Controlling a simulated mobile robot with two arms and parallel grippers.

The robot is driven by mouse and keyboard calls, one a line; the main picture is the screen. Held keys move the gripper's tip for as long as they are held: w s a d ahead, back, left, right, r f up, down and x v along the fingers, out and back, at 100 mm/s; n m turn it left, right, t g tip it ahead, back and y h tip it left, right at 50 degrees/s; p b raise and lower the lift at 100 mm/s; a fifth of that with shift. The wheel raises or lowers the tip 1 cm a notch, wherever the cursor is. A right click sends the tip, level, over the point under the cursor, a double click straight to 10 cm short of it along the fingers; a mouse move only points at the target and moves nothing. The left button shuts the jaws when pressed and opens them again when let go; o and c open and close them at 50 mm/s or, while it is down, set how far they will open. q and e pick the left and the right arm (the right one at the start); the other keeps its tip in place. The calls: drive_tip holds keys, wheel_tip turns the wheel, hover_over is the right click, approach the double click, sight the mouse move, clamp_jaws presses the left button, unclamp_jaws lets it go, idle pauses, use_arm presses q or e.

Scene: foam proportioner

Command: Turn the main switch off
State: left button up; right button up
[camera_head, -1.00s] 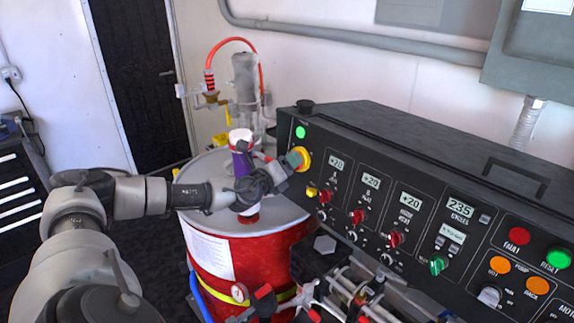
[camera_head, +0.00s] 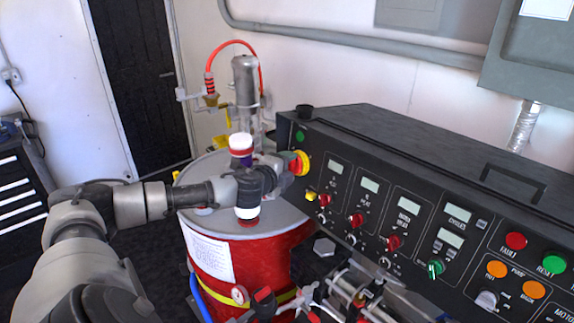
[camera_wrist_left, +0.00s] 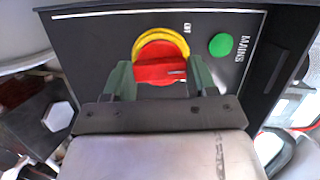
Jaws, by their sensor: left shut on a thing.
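The main switch is a red rotary knob on a yellow ring (camera_head: 304,162) at the left end of the black control panel (camera_head: 400,160). In the left wrist view the red knob (camera_wrist_left: 160,66) sits between the two green-grey fingers of my left gripper (camera_wrist_left: 160,78), under the yellow ring's arc (camera_wrist_left: 161,36). The gripper (camera_head: 288,164) is shut on the knob. The green mains lamp (camera_wrist_left: 221,44) beside the switch looks unlit in the head view (camera_head: 300,135). The panel's displays (camera_head: 370,185) are blank. My right gripper is not in view.
A red drum (camera_head: 270,255) with a grey lid stands below my left arm. Other knobs (camera_head: 357,220) and buttons (camera_head: 516,241) fill the panel to the right.

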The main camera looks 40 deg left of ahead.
use_arm(q)
drive_tip(key=shift+r+n+g+h+p, duration=0.1)
drive_tip(key=shift+n+g+h+p, duration=0.3)
drive_tip(key=shift+n+p, duration=1.25)
drive_tip(key=shift+r+n+g+h+p, duration=0.1)
drive_tip(key=shift+n+g+h+p, duration=0.3)
drive_tip(key=shift+n+p, duration=1.25)
drive_tip(key=shift+f+n+b, duration=0.1)
drive_tip(key=shift+n+b, duration=0.25)
drive_tip(key=shift+n, duration=0.15)
drive_tip(key=o, duration=0.9)
drive_tip(key=shift+a, duration=0.1)
